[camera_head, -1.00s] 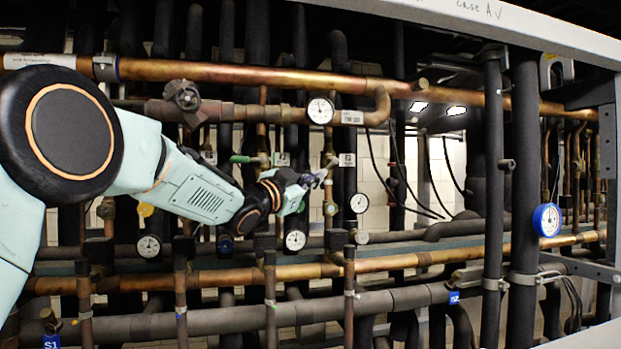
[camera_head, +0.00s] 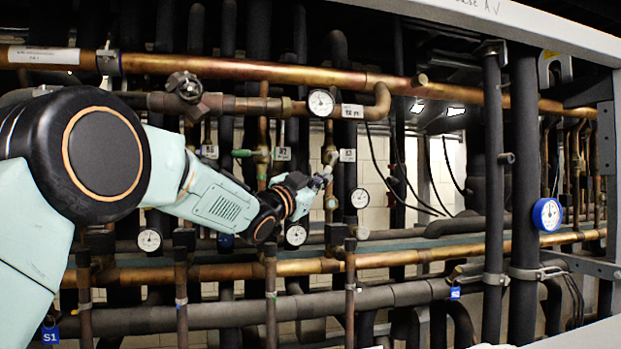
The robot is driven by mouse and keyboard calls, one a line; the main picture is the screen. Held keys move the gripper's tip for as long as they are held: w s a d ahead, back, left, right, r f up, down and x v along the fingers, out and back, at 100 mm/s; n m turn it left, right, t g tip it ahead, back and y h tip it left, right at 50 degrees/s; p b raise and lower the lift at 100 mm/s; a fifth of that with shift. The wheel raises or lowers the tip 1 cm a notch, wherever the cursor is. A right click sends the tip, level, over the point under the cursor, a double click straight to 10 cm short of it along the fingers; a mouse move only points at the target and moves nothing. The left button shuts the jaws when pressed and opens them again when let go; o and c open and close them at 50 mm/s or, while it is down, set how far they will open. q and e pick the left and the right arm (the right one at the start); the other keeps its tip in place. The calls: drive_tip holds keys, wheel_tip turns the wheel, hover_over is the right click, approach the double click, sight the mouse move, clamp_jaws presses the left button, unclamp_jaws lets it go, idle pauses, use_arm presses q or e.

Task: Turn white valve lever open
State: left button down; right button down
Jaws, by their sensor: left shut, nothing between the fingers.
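My left arm comes in from the left, and my left gripper (camera_head: 321,180) is in front of the pipes near the middle of the view. Its fingers are shut, with nothing held between them. The fingertips are at a small brass valve on a vertical pipe, just left of a white tag (camera_head: 347,155). A small pale piece shows at the fingertips; I cannot tell whether it is the white lever or part of the finger, nor whether they touch. The lever's angle is not clear. My right gripper is not in view.
A green lever (camera_head: 243,153) sits to the left of my gripper. Gauges (camera_head: 320,102) and (camera_head: 295,235) are above and below it. A large copper pipe (camera_head: 260,72) crosses above. A blue-rimmed gauge (camera_head: 547,214) is at the far right. Thin black cables hang right of the gripper.

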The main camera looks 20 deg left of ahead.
use_arm(q)
drive_tip(key=n+t+b, duration=0.1)
drive_tip(key=b, duration=0.2)
drive_tip(key=w+d+f+n+t+y+b, duration=0.1)
drive_tip(key=n+t+b, duration=0.1)
drive_tip(key=b, duration=0.1)
drive_tip(key=shift+d+f+n, duration=0.2)
drive_tip(key=shift+n, duration=0.1)
drive_tip(key=shift+w+d+f, duration=0.1)
drive_tip(key=shift+w+d, duration=0.25)
drive_tip(key=shift+d, duration=0.05)
idle(0.4)
drive_tip(key=shift+s+f, duration=0.1)
drive_tip(key=v, duration=0.7)
